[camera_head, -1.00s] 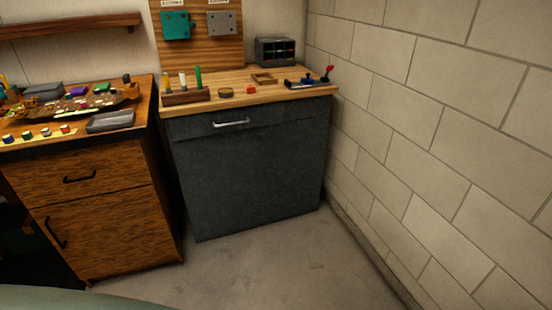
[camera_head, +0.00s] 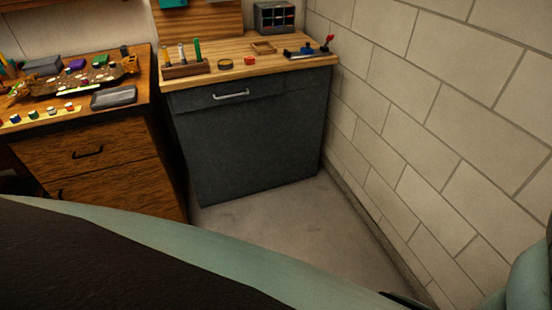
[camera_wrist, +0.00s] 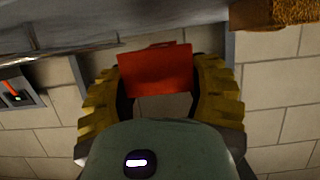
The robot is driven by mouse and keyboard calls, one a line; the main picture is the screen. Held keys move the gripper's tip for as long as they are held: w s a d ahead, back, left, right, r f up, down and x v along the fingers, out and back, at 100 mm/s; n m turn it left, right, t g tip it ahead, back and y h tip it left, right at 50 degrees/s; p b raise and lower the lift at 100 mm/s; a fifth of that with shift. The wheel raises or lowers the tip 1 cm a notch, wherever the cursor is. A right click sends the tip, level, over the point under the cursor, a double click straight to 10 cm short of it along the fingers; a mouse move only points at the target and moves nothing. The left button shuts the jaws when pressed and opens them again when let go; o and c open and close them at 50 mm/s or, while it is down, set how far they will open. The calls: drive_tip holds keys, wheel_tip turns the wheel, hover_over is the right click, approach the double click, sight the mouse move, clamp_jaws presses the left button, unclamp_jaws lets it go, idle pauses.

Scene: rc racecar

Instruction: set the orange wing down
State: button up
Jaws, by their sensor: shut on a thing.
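In the wrist view, my gripper (camera_wrist: 160,72) has its two yellow ridged fingers shut on a flat orange-red piece, the orange wing (camera_wrist: 155,70). The wing spans the gap between the fingers and its broad face shows. Parts of its side edges are hidden by the fingers. It is held up with pale block wall behind it. Neither my gripper nor the wing shows in the head view, where my own dark and teal parts fill the lower foreground.
A grey cabinet with a wooden top (camera_head: 225,77) stands in the corner by the block wall (camera_head: 440,130). A cluttered wooden bench stands left.

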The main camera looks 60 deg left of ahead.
drive_tip(key=shift+w+a+f, duration=0.1)
drive_tip(key=shift+f, duration=1.65)
drive_tip(key=o, duration=1.1)
drive_tip(key=shift+o, duration=0.2)
drive_tip(key=b+v, duration=0.3)
drive_tip(key=v, duration=0.9)
drive_tip(key=shift+r, duration=0.1)
